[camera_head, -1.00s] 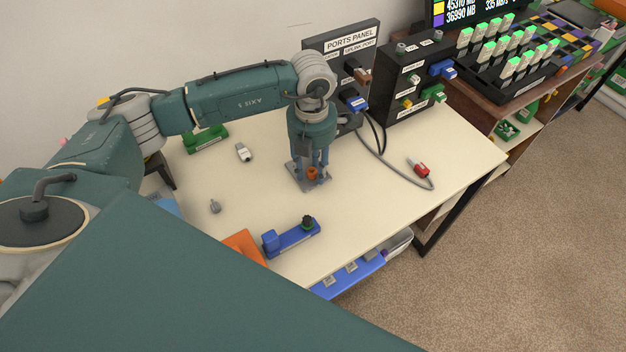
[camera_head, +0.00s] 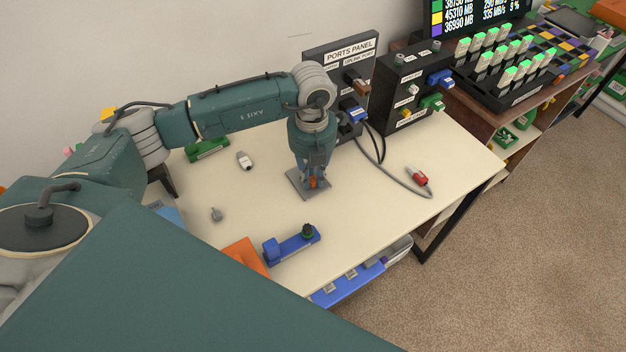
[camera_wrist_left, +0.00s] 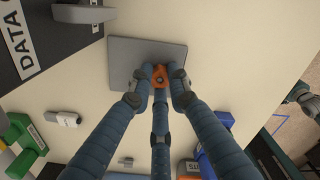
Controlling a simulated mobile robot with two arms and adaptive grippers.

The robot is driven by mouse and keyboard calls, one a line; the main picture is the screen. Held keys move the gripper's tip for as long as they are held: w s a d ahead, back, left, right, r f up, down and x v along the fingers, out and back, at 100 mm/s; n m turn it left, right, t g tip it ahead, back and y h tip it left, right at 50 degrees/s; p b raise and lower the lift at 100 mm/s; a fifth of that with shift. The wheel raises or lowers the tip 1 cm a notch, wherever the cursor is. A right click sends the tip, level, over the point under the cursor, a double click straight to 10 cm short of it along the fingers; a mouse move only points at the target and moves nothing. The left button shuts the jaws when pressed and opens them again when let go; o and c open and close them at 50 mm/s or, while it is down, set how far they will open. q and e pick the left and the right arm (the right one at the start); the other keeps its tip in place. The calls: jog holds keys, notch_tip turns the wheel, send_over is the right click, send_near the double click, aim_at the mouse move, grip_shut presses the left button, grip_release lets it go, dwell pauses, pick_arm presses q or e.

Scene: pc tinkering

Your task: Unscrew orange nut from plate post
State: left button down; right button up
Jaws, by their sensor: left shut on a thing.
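The orange nut (camera_head: 313,183) sits low over the grey plate (camera_head: 294,188) on the table. In the left wrist view the orange nut (camera_wrist_left: 160,74) shows between my fingers, with a dark hole or post tip in its middle, over the grey plate (camera_wrist_left: 125,50). My left gripper (camera_head: 313,178) points straight down and is shut on the nut, its fingers around it (camera_wrist_left: 160,82). The post is mostly hidden by the nut and fingers.
The ports panel (camera_head: 340,66) stands behind my gripper, with a grey cable ending in a red plug (camera_head: 418,177) to the right. A blue holder with a dark green knob (camera_head: 292,245) lies in front. A grey bolt-like piece (camera_head: 216,214) and a white plug (camera_head: 245,161) lie to the left.

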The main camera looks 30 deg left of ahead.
pick_arm(q)
jog(key=shift+r+p, duration=0.75)
jog(key=shift+r, duration=0.4)
jog(key=shift+r+p, duration=1.15)
jog(key=shift+r, duration=0.7)
